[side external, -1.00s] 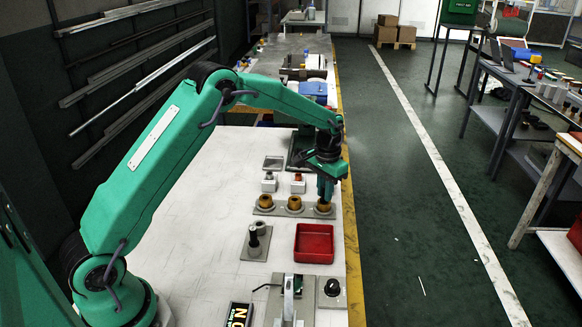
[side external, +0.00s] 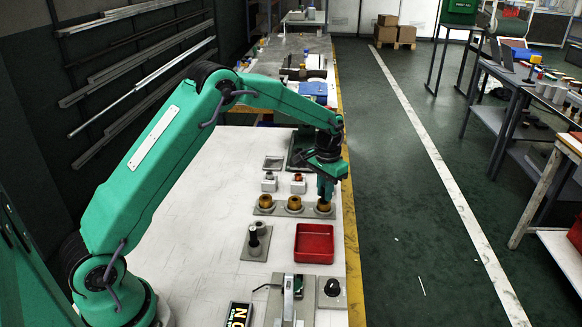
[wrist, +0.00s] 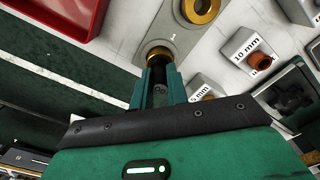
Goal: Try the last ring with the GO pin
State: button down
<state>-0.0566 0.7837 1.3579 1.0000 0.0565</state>
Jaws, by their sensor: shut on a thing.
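Three brass-coloured rings sit in a row on a grey plate (side external: 279,211), at the left (side external: 265,201), in the middle (side external: 294,203) and at the right (side external: 324,208). My gripper (side external: 325,199) points down at the right-hand ring, close against its top. In the wrist view my gripper (wrist: 160,78) is shut on a dark pin (wrist: 160,94), directly over that ring (wrist: 158,54), beside the mark "1". The fingers hide part of the ring and the pin's lower end. I cannot tell whether the pin is inside the bore.
A grey stand (side external: 251,252) holds an upright dark pin (side external: 253,237) and an empty-looking grey socket. A red tray (side external: 314,243) lies nearer. Blocks marked "10 mm" (wrist: 242,48) and "5 mm" (wrist: 203,86) stand beside the plate. Bare white bench lies to the left.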

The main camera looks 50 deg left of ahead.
jog(key=shift+r, duration=0.45)
jog(key=shift+r, duration=0.35)
jog(key=shift+r, duration=0.35)
jog(key=shift+r, duration=0.7)
jog(key=shift+r, duration=0.95)
